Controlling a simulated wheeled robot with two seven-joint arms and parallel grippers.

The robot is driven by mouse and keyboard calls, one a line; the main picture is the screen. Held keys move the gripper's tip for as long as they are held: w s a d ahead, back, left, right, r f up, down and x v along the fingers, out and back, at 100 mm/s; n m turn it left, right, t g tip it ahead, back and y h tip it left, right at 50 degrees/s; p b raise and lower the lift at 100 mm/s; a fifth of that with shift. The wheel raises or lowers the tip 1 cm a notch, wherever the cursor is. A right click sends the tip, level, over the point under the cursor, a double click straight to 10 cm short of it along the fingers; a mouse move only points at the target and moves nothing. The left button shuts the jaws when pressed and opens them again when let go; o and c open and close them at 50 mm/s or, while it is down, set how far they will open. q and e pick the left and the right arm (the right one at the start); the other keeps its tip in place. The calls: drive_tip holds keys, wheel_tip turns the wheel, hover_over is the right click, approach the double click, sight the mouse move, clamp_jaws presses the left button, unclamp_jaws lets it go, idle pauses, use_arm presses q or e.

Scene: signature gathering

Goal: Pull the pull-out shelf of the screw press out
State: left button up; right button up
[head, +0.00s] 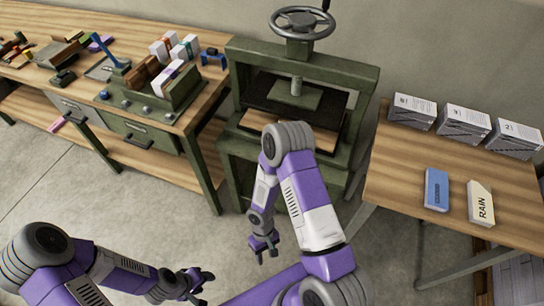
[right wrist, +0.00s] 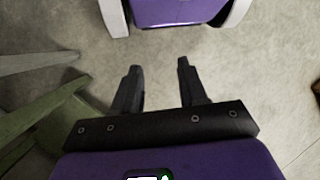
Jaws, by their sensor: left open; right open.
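The screw press (head: 362,78) is a green frame with a grey handwheel (head: 303,20) on top and a pressing plate (head: 290,96) on its screw. Under the plate a flat tan board (head: 256,122) lies in the opening, which seems to be the shelf's level; my right arm hides part of its front. My right gripper (head: 266,254) is open and empty, low in front of the press and apart from it. In the right wrist view its fingers (right wrist: 159,66) point over bare floor. My left gripper (head: 203,286) is open and empty, further left over the floor.
A wooden workbench (head: 150,30) with drawers, tools and book blocks stands left of the press. A wooden table (head: 400,165) at right bears paper stacks (head: 463,125), a blue box (head: 437,189) and a "RAIN" card (head: 481,203). Floor before the press is clear apart from my arms.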

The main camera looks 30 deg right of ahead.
drive_tip(key=w+d+f+n+t+h+b, duration=0.1)
drive_tip(key=w+d+f+n+h+b, duration=0.25)
drive_tip(key=w+d+h, duration=0.75)
drive_tip(key=w+d+r+m+t+h+b, duration=0.15)
drive_tip(key=w+r+t+h, duration=0.25)
drive_tip(key=w+r, duration=0.4)
drive_tip(key=w+d+r+t+h+b, duration=0.25)
drive_tip(key=w+r+t+h, duration=0.2)
drive_tip(key=w, duration=0.55)
drive_tip(key=shift+y, duration=0.35)
drive_tip(key=x, duration=0.4)
drive_tip(key=r+b+x, duration=0.1)
drive_tip(key=x, duration=0.1)
drive_tip(key=shift+d, duration=0.35)
clamp_jaws()
